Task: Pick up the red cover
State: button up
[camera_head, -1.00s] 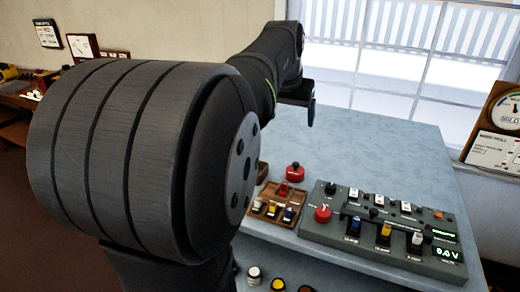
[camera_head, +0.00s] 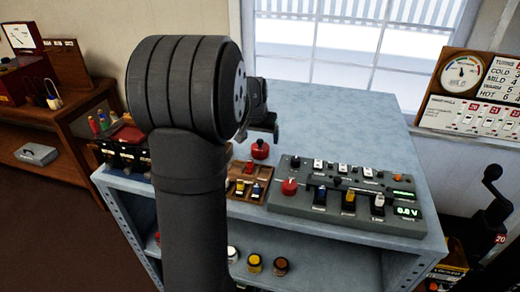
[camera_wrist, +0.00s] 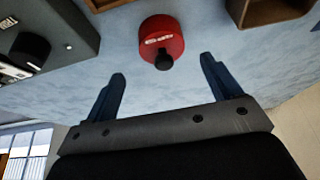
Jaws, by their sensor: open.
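A round red piece (camera_head: 260,149) with a dark knob stands on the blue-grey bench top behind a wooden tray (camera_head: 234,196). A small red piece (camera_head: 249,168) sits at the back of that tray, with yellow and blue pieces in front. I cannot tell for certain which red piece is the cover. My gripper (camera_head: 264,134) is over the bench, close to the round red piece. In the wrist view the round red piece (camera_wrist: 163,30) has a label and lies beyond my open, empty fingers (camera_wrist: 162,68), roughly centred between them.
A grey control panel (camera_head: 340,198) with a red knob (camera_head: 289,187), several switches and a green display stands right of the tray. Behind is bare bench top (camera_head: 340,110). Black holders (camera_head: 122,157) are at the bench's left. Jars (camera_head: 255,262) stand on the shelf below.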

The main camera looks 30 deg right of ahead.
aim_at(259, 144)
jog(key=shift+a+x, duration=0.2)
jog(key=shift+x, duration=1.15)
jog(key=shift+a+x, duration=0.25)
jog(key=shift+x, duration=1.1)
jog(key=shift+s+f, duration=0.1)
jog(key=shift+f, duration=0.05)
jog(key=shift+c, duration=0.4)
jog(key=c, duration=1)
